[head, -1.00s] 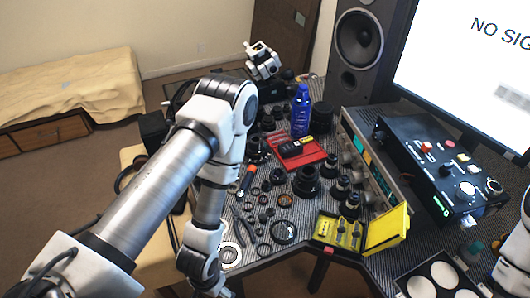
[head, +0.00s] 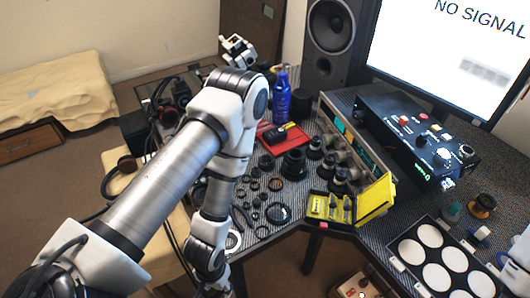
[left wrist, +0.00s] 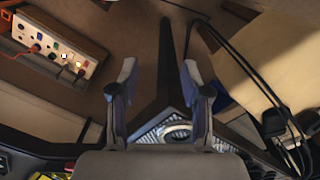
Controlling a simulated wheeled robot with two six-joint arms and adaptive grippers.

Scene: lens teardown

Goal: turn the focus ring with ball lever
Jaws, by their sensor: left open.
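Several dark lens parts and rings lie on the patterned bench top, among them a black lens barrel (head: 294,163) and a large black ring (head: 278,213). I cannot tell which part carries the focus ring or a ball lever. My left arm bends down at the bench's near left corner, and its gripper is mostly cut off at the bottom of the head view. In the left wrist view my left gripper (left wrist: 160,85) is open and empty, its fingers wide apart over the floor beyond the bench edge.
A yellow case (head: 375,200) stands open at the bench's front edge. A blue bottle (head: 281,100) and red mat (head: 268,146) are behind the lens parts. A black control box (head: 405,125) and white-disc tray (head: 392,262) are right. The left wrist view shows a power strip (left wrist: 45,42) and cables.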

